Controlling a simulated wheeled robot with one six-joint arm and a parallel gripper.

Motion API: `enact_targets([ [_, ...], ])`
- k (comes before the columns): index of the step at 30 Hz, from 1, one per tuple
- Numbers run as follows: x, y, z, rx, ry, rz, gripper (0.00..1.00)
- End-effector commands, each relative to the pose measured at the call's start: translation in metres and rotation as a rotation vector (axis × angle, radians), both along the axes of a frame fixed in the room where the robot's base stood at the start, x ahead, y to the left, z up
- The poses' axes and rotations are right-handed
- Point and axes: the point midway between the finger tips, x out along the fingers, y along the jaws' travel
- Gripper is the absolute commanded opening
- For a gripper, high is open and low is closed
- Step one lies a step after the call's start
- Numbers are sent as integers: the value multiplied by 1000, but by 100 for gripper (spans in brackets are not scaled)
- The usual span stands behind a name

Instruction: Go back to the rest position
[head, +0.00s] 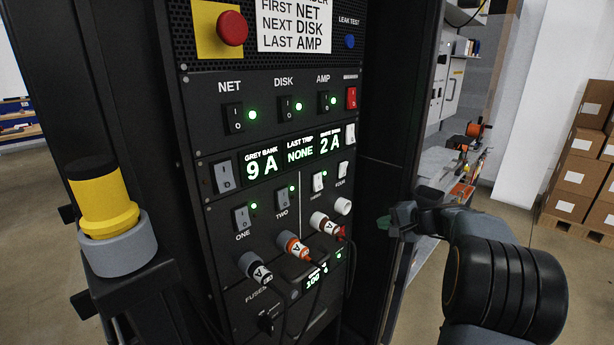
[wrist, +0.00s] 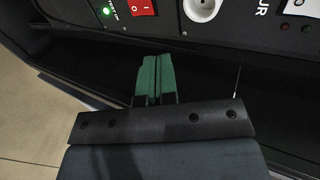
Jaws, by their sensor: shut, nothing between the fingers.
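My gripper (head: 385,222) is at the right side of the black rack (head: 382,95) in the head view, near the rack's right edge. In the wrist view, its green fingers (wrist: 153,80) are pressed together with nothing between them. They are apart from the panel, below a red switch (wrist: 141,8) and a white round socket (wrist: 201,8). The rest of my arm comes in from the right in the head view.
The rack panel holds lit switches, a display (head: 299,151) and several plugs with cables, such as an orange-banded plug (head: 295,246). A yellow-and-black cylinder (head: 103,205) stands in a grey holder at left. Stacked boxes (head: 577,176) stand far right.

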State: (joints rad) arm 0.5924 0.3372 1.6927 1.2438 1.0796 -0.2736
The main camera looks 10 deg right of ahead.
Motion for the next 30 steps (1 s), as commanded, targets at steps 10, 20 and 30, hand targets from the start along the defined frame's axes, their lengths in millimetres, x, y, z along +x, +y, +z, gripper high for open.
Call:
enact_targets([
  [10,-101,47,-62,-317,387,170,0],
  [20,-233,123,-26,-935,429,550,0],
  [30,-262,159,16,-1118,239,675,0],
])
